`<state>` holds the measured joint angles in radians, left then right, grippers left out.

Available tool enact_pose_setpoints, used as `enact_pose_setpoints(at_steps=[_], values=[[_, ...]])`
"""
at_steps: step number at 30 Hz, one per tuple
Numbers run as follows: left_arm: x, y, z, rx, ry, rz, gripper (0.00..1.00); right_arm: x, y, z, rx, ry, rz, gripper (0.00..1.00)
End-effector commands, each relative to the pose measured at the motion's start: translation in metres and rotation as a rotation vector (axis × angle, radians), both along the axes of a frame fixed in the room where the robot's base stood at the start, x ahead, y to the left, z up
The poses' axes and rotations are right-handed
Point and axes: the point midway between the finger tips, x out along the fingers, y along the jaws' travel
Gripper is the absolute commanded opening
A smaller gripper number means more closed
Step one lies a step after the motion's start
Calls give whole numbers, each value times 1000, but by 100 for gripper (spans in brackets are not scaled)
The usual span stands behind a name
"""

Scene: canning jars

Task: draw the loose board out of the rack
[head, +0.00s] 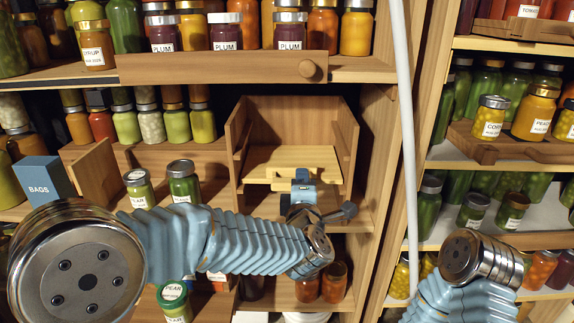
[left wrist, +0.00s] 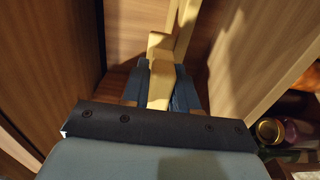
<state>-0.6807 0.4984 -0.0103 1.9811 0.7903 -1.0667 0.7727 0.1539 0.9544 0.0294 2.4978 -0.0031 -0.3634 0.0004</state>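The rack (head: 237,140) is an open wooden box on the middle shelf, with upright side walls. The loose board (head: 285,158) is a pale yellow panel lying flat between those walls, with a bar along its front. My left gripper (head: 302,180) is at the front of the board, at the bar. In the left wrist view, a pale wooden grip of the board (left wrist: 159,85) fills the space between the two dark blue fingers (left wrist: 160,92), which look closed on it. The board's far part is partly hidden there. My right gripper is outside both views.
Two labelled jars (head: 184,182) stand left of the rack, near a blue BAGS box (head: 45,178). A shelf post (head: 372,150) and a pale pole (head: 406,120) stand to the right. Above is a shelf with a knobbed wooden front (head: 220,67) and several jars.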

Motion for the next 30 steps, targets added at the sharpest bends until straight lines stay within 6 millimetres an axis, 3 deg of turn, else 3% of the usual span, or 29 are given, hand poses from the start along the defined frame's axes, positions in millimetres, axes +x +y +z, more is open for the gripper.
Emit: enact_pose_setpoints(at_steps=[1, 5, 30], values=[[0, 0, 0, 0, -1, 0, 19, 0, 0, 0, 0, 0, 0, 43], [0, 0, 0, 0, -1, 0, 0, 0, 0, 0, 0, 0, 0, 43], [0, 0, 9, 0, -1, 0, 0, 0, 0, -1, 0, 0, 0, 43]])
